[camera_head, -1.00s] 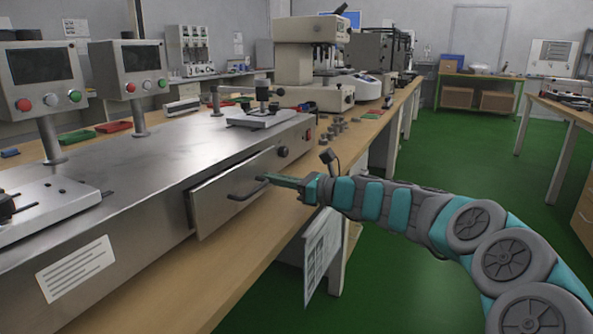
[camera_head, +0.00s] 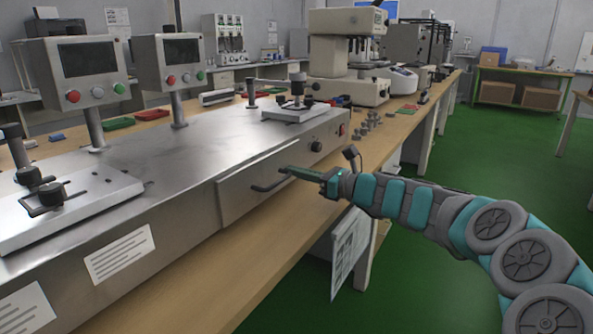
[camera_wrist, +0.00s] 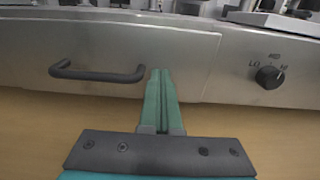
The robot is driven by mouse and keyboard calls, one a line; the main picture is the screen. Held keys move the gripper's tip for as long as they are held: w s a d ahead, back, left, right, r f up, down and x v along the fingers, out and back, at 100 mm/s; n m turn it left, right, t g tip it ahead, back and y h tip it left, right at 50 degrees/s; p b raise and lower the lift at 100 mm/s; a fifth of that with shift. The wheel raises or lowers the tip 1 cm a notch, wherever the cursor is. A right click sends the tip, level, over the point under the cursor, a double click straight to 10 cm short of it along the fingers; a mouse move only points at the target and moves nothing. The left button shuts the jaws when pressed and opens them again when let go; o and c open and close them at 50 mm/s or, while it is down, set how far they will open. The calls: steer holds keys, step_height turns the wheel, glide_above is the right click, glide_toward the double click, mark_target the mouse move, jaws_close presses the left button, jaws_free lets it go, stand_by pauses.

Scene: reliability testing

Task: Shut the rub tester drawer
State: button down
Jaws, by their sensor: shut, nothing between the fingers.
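The rub tester (camera_head: 170,160) is a long grey metal machine on the wooden bench. Its drawer front (camera_head: 240,195) has a dark bar handle (camera_head: 268,186) and looks flush, or nearly so, with the machine's face. The drawer front (camera_wrist: 100,40) and handle (camera_wrist: 97,74) fill the left of the wrist view. My gripper (camera_head: 285,172) has its green fingers shut and empty. In the wrist view the fingertips (camera_wrist: 161,72) are at the drawer front, just right of the handle. They look in contact with it, but a small gap cannot be ruled out.
A dark knob (camera_wrist: 269,77) sits on the machine face right of the drawer. Test fixtures (camera_head: 297,105) and control boxes (camera_head: 80,70) stand on top. Small metal weights (camera_head: 370,122) lie on the bench beyond. Green floor (camera_head: 440,200) is open to the right.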

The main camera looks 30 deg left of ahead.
steer(key=d, duration=1.4)
steer(key=s+d+f+n+g+h, duration=0.25)
steer(key=s+n, duration=0.25)
steer(key=s, duration=0.5)
steer(key=s+d+f+n+g+h, duration=0.1)
steer(key=s+d+f+n+h, duration=0.15)
steer(key=s+n, duration=0.5)
steer(key=s+d+f+n+h, duration=0.2)
steer(key=s+d+f+h, duration=0.2)
steer(key=s+d, duration=0.3)
steer(key=s+d+f+n+h, duration=0.2)
steer(key=s+d+f+h, duration=0.2)
steer(key=d, duration=0.9)
steer(key=s+d+f+n+h, duration=0.2)
steer(key=s+d+f+h, duration=0.3)
steer(key=s+d+f, duration=0.2)
steer(key=s+d, duration=0.2)
steer(key=s, duration=0.2)
steer(key=shift+d, duration=0.4)
steer(key=shift+s+t, duration=0.1)
steer(key=shift+t, duration=0.15)
